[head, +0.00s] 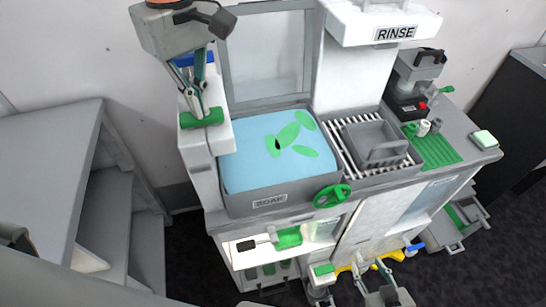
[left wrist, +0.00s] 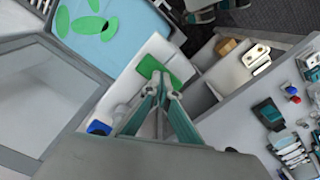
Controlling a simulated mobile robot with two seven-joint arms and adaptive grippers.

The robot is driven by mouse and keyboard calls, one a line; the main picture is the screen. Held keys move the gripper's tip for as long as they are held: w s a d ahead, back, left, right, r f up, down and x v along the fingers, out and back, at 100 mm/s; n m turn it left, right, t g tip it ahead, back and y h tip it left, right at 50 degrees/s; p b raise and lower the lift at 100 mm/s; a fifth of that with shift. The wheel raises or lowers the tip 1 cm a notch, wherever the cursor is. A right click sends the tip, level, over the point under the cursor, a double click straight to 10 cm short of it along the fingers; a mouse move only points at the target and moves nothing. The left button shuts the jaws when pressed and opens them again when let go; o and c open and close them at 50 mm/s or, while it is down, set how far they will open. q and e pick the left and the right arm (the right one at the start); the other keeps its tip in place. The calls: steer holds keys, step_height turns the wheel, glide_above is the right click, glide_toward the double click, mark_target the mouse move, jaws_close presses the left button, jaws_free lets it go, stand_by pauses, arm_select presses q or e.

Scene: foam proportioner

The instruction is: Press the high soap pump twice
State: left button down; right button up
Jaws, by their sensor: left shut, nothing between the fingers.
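The high soap pump appears to be the green pad (head: 203,119) on the white column left of the soap basin. The green pad also shows in the left wrist view (left wrist: 152,67). My left gripper (head: 199,108) points down at the pad, shut and empty. In the left wrist view its fingertips (left wrist: 168,88) are together and overlap the pad's near edge; I cannot tell whether they touch it. My right gripper (head: 371,274) is low at the front of the unit, its fingers apart and nothing seen between them.
The soap basin (head: 270,196) holds blue liquid with green shapes. A green handwheel (head: 332,196) sticks out in front. A blue part (head: 196,58) stands behind my left gripper. A grey basket (head: 377,143) sits on the rinse rack. Grey steps (head: 103,205) are at the left.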

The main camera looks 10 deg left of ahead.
arm_select(q)
steer(key=shift+r+p, duration=1.1)
steer(key=shift+r, duration=1.05)
steer(key=shift+r, duration=3)
